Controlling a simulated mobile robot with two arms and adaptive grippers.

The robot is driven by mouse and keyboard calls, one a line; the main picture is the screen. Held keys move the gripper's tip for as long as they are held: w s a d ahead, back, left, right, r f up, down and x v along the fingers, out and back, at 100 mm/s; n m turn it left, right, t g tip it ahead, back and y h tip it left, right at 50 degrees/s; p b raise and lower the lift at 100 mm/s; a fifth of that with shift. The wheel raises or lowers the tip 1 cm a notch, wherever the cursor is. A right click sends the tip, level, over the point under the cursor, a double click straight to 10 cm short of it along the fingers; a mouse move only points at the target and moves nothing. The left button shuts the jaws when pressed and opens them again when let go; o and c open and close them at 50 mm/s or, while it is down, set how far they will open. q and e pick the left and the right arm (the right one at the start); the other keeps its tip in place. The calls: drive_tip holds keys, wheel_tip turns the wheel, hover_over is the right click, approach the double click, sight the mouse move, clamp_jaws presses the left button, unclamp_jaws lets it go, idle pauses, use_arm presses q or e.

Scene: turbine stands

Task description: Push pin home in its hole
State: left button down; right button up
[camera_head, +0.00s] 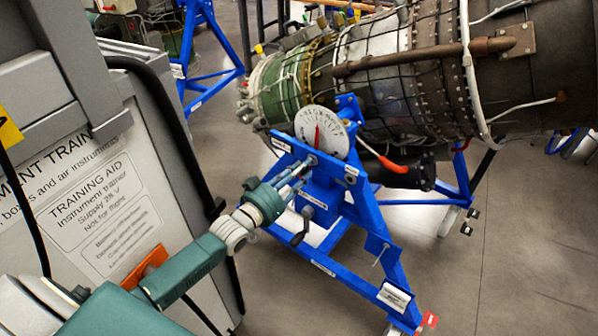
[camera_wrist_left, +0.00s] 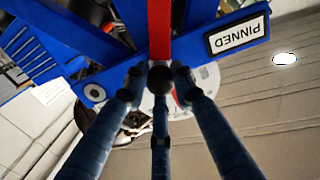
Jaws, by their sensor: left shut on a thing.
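My left gripper (camera_head: 302,168) reaches the upper crossbar of the blue stand (camera_head: 385,255), just below a round white dial. In the left wrist view the three dark fingers of the left gripper (camera_wrist_left: 160,74) are closed in around a dark round knob (camera_wrist_left: 160,77), apparently the pin's head. A red strip (camera_wrist_left: 160,30) runs up from it across the blue bar. A "PINNED" label (camera_wrist_left: 238,34) shows upside down beside it. The pin's shank and the hole are hidden, so I cannot tell how deep the pin sits. My right gripper is not in view.
The dial (camera_head: 338,140) with a red pointer stands just above the gripper. A crank handle (camera_head: 302,226) hangs below it. The turbine engine (camera_head: 420,80) fills the upper right. A grey training cabinet (camera_head: 95,190) stands close on the left. Floor at lower right is clear.

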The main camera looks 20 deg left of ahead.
use_arm(q)
drive_tip(key=shift+w+r, duration=0.15)
drive_tip(key=shift+r, duration=0.25)
drive_tip(key=c, duration=1.7)
unclamp_jaws()
drive_tip(key=o, duration=0.3)
drive_tip(key=shift+w+d+f, duration=0.1)
drive_tip(key=shift+w, duration=0.15)
drive_tip(key=shift+o, duration=0.2)
drive_tip(key=shift+w+f, duration=0.2)
drive_tip(key=shift+d+f, duration=0.1)
drive_tip(key=shift+o, duration=0.9)
drive_tip(key=shift+s, duration=0.3)
